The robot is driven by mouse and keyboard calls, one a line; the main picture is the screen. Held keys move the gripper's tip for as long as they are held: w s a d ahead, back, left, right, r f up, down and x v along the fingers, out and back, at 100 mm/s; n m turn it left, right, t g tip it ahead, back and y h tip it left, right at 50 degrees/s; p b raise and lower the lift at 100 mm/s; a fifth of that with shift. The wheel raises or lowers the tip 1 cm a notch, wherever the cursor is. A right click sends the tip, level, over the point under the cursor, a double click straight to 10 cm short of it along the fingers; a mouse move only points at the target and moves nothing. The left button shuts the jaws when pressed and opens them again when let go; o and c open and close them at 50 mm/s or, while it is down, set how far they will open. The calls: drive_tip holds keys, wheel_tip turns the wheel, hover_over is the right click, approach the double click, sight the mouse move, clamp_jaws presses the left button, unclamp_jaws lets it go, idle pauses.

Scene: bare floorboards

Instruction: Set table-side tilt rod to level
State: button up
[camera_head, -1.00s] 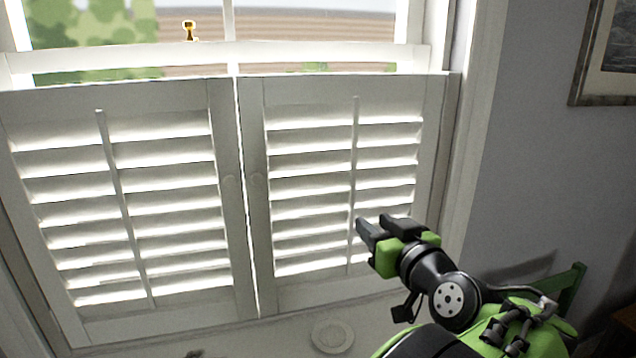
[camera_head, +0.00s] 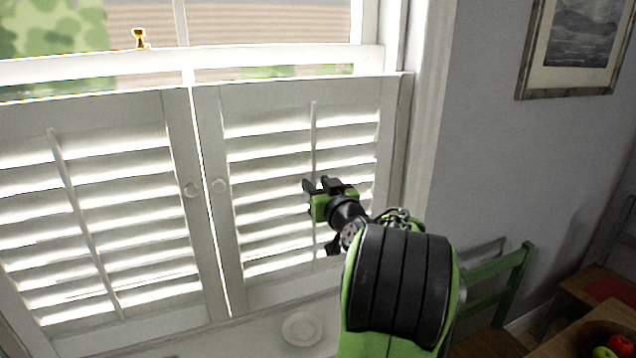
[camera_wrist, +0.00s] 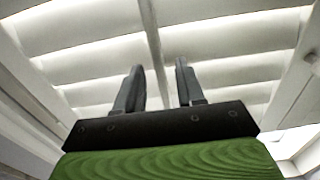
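The right shutter panel's white tilt rod (camera_head: 313,140) runs upright down the middle of its slats (camera_head: 268,160). The left panel has a similar tilt rod (camera_head: 75,205). The table stands on the right, so the right rod is the table-side one. My gripper (camera_head: 316,183) is in front of the right panel, at about mid-height of its rod, and hides part of it. In the wrist view my gripper (camera_wrist: 158,82) is open, and the rod (camera_wrist: 152,40) shows in the gap between the fingers. I cannot tell whether it is inside the grip. The slats look tilted, with light between them.
A green chair (camera_head: 495,285) and a wooden table (camera_head: 560,340) with a fruit bowl (camera_head: 603,338) stand at the lower right. A round white object (camera_head: 302,328) lies below the shutters. A framed picture (camera_head: 523,92) hangs right.

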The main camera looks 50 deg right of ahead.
clamp_jaws()
drive_tip(key=shift+f, duration=0.15)
wheel_tip(320, 180, down, 3)
drive_tip(key=b, duration=0.4)
unclamp_jaws()
